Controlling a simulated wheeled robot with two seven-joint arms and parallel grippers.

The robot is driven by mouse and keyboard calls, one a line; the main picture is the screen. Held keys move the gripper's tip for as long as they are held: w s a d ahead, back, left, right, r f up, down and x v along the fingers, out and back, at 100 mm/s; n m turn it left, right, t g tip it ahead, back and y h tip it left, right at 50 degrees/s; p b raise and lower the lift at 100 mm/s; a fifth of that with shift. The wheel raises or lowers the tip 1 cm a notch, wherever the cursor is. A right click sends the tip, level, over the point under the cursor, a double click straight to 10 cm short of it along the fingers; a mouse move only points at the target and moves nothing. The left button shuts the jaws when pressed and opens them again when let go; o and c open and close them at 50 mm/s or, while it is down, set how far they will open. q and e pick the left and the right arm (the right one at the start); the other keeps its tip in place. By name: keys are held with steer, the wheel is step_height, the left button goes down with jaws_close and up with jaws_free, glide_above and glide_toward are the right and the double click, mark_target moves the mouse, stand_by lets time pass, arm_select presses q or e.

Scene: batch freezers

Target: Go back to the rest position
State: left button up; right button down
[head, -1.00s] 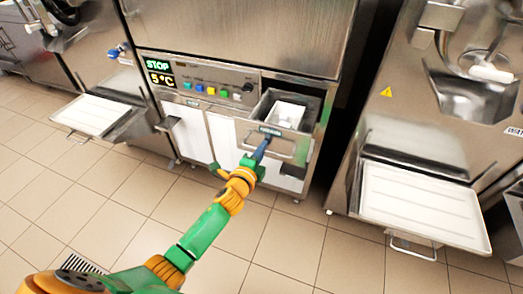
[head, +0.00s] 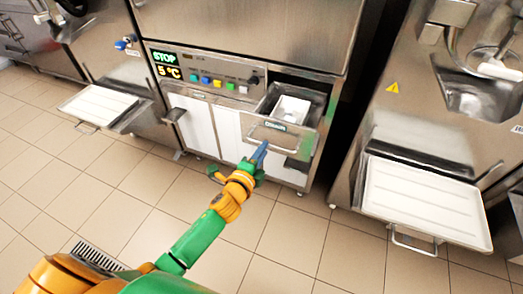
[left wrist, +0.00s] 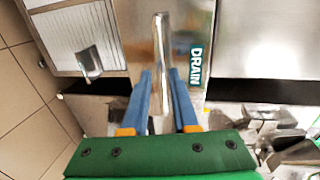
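My left gripper (head: 259,153) is in front of the open drain drawer (head: 297,136) of the middle machine. In the left wrist view its two blue fingers (left wrist: 160,95) are apart, with the drawer's metal bar handle (left wrist: 161,50) showing between them. I see no firm grip on the bar. The drawer front carries a green "DRAIN" label (left wrist: 196,62). The drawer stands pulled out with a light container (head: 292,109) inside. My left arm reaches forward from the lower left. My right gripper is not in view.
The middle machine's panel (head: 205,78) shows "STOP" and "5 °C". White trays stick out on the left (head: 98,104) and right (head: 424,199) machines. A floor grate (head: 97,255) lies at lower left. The tiled floor in front is clear.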

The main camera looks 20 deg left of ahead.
arm_select(q)
steer(key=v, duration=0.3)
steer(key=shift+s, duration=0.15)
steer(key=s+a+f+n+g+p, duration=0.1)
steer(key=s+f+n+g, duration=0.3)
steer(key=f, duration=0.5)
steer(key=s+a+f+n+g+p, duration=0.1)
steer(key=s+f+n+g, duration=0.15)
steer(key=s+f, duration=0.6)
steer(key=s+f+n+g+p, duration=0.1)
steer(key=s+f+n+g, duration=0.3)
steer(key=s, duration=0.9)
steer(key=s+f+n+g+p, duration=0.1)
steer(key=s+f+n+g, duration=0.3)
steer(key=s+f, duration=0.5)
steer(key=s+n, duration=0.1)
steer(key=s, duration=0.3)
steer(key=shift+f+y, duration=0.15)
steer(key=shift+y, duration=0.15)
